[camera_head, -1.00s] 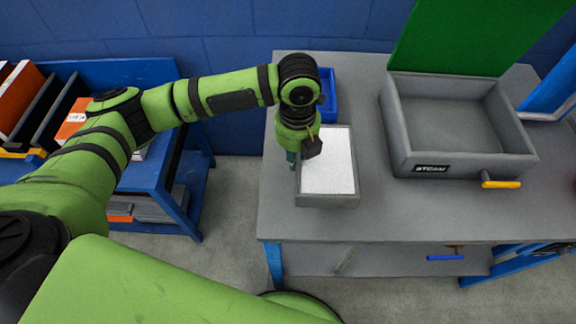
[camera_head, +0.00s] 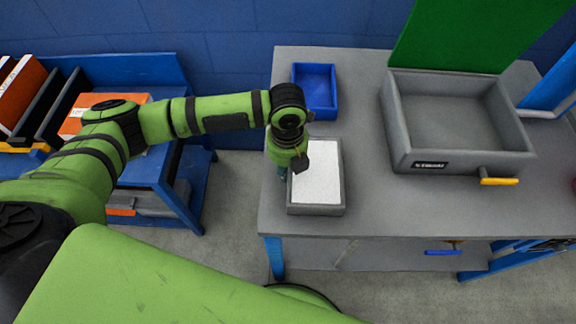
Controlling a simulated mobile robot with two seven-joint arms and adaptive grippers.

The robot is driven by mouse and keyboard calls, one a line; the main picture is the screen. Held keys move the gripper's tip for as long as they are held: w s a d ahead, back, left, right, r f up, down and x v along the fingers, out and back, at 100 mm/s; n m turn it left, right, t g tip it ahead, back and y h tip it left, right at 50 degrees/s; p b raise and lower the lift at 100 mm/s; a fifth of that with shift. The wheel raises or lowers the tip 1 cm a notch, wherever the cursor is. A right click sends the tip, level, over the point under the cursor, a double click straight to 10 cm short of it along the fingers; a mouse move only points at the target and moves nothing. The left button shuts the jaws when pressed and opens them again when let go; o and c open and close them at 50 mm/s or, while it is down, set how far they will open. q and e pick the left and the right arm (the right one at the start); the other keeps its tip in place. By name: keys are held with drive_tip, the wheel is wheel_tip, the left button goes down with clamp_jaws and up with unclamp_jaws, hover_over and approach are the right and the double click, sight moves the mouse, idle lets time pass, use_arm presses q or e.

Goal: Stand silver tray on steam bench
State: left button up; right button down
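The silver tray (camera_head: 316,210) is a shallow grey box with a white sheet or filling inside. It is level at the left end of the grey steam bench (camera_head: 390,208) and looks to be resting on the top, though its underside is hidden. My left gripper (camera_head: 284,173) points down at the tray's left wall and appears shut on it. The wrist hides most of the fingers. My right gripper is not in view.
A larger grey box labelled STEAM (camera_head: 456,165), with a yellow handle, stands to the right. A small blue bin (camera_head: 315,90) stands behind the tray. Bare bench top lies between tray and box. A blue shelf unit (camera_head: 150,172) with orange items stands left.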

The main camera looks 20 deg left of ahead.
use_arm(q)
drive_tip(key=shift+r, duration=0.1)
wheel_tip(320, 180, up, 12)
drive_tip(key=b, duration=0.1)
drive_tip(key=shift+r, duration=0.15)
idle(0.5)
idle(1.5)
